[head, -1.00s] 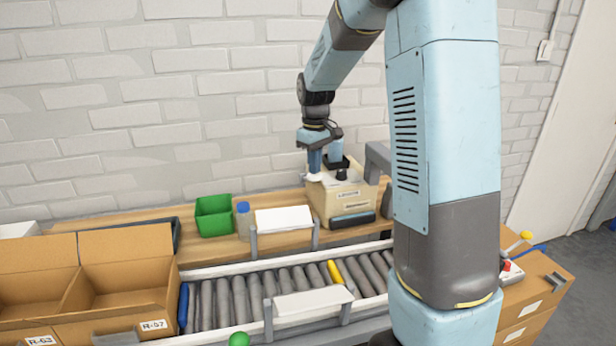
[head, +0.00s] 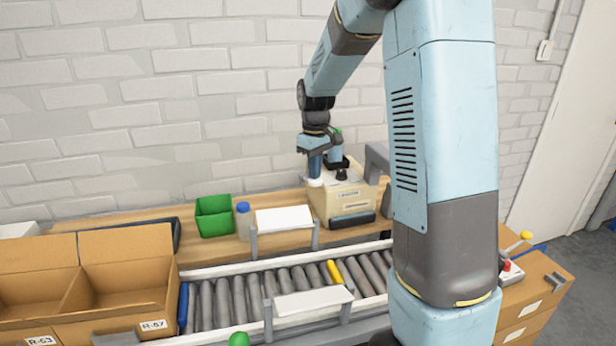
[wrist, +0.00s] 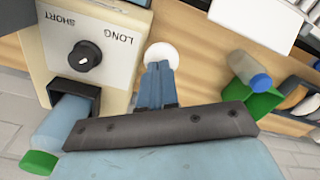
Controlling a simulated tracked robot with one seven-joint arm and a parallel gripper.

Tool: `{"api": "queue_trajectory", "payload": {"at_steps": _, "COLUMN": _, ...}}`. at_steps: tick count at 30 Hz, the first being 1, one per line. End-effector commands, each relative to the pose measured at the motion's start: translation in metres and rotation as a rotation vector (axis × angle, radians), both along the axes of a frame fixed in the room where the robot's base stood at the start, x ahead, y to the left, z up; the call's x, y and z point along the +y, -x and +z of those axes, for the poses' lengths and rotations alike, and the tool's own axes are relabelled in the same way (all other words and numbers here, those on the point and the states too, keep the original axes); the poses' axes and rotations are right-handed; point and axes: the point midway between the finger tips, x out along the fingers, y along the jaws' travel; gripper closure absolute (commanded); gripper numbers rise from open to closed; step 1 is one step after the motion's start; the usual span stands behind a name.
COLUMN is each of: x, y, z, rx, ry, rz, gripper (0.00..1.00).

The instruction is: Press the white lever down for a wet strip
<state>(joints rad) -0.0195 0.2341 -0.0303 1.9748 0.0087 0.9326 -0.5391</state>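The cream tape dispenser (head: 351,203) stands on the wooden bench by the wall. Its white lever (head: 314,182) ends in a round knob, on the dispenser's left side in the head view. In the wrist view the knob (wrist: 161,54) sits just beyond my fingertips. My gripper (head: 315,172) points down directly over the knob. Its two blue fingers (wrist: 158,70) are together with nothing between them. The tips overlap the knob's edge and appear to touch it. The black dial (wrist: 84,56) beside it is marked SHORT and LONG.
A bottle with a green cap (wrist: 40,161) stands in the dispenser's black holder, close to my gripper. A green bin (head: 214,217) and a blue-capped bottle (head: 243,219) are left on the bench. A roller conveyor (head: 250,292) runs in front, with open cardboard boxes (head: 125,265) at left.

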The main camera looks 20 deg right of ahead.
Motion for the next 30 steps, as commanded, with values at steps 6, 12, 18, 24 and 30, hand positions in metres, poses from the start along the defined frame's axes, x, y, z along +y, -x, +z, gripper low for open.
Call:
{"api": "queue_trajectory", "payload": {"at_steps": 6, "x": 0.000, "y": 0.001, "z": -0.001, "rx": 0.000, "ry": 0.000, "rz": 0.000, "gripper": 1.00}}
{"api": "queue_trajectory", "payload": {"at_steps": 12, "x": 0.000, "y": 0.003, "z": -0.006, "rx": 0.001, "ry": 0.001, "rz": 0.000, "gripper": 1.00}}
{"api": "queue_trajectory", "payload": {"at_steps": 18, "x": 0.000, "y": 0.005, "z": -0.010, "rx": 0.000, "ry": 0.000, "rz": 0.000, "gripper": 1.00}}
{"api": "queue_trajectory", "payload": {"at_steps": 24, "x": 0.000, "y": 0.005, "z": -0.010, "rx": 0.000, "ry": 0.000, "rz": 0.000, "gripper": 1.00}}
{"api": "queue_trajectory", "payload": {"at_steps": 30, "x": 0.000, "y": 0.005, "z": -0.011, "rx": 0.000, "ry": 0.000, "rz": 0.000, "gripper": 1.00}}
